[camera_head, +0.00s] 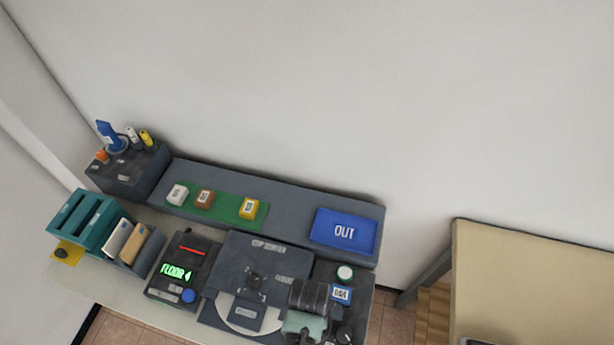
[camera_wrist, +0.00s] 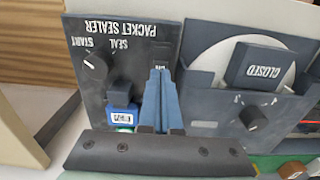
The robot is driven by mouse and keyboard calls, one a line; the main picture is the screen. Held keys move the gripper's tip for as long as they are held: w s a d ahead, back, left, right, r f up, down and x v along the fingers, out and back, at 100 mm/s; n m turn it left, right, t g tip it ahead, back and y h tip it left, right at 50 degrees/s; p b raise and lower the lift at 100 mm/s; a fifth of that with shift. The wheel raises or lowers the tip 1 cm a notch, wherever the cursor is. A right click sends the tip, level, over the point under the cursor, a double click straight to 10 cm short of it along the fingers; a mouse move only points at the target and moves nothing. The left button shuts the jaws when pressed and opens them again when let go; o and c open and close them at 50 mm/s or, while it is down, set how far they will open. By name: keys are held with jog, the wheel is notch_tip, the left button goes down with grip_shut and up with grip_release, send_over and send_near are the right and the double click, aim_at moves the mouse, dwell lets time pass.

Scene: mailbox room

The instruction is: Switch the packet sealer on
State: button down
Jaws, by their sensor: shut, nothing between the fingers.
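The packet sealer is a dark grey panel (camera_wrist: 88,30), upside down at the left in the wrist view, lettered PACKET SEALER, START and SEAL. Its black round knob (camera_wrist: 95,68) sits by START. A blue block with a white label (camera_wrist: 122,112) stands on it below SEAL. My gripper (camera_wrist: 160,72) is shut and empty, its blue-grey fingers over the panel's right part, right of the knob. In the head view the sealer's knob (camera_head: 345,336) shows beside my arm, and the fingertips are hidden.
Next to the sealer is a grey machine (camera_head: 265,262) with a white disc and a CLOSED sign (camera_wrist: 262,68). A blue OUT tray (camera_head: 345,231), a green mat (camera_head: 228,210) with small blocks, and a lit FLOOR display (camera_head: 175,272) are nearby. A wooden table (camera_head: 530,270) stands right.

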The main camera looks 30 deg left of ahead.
jog(key=shift+f+b, duration=0.4)
jog(key=shift+f, duration=0.2)
jog(key=shift+r, duration=0.1)
notch_tip(320, 180, up, 7)
jog(key=p, duration=0.7)
jog(key=shift+p, duration=0.3)
jog(key=shift+w, duration=0.1)
dwell(0.4)
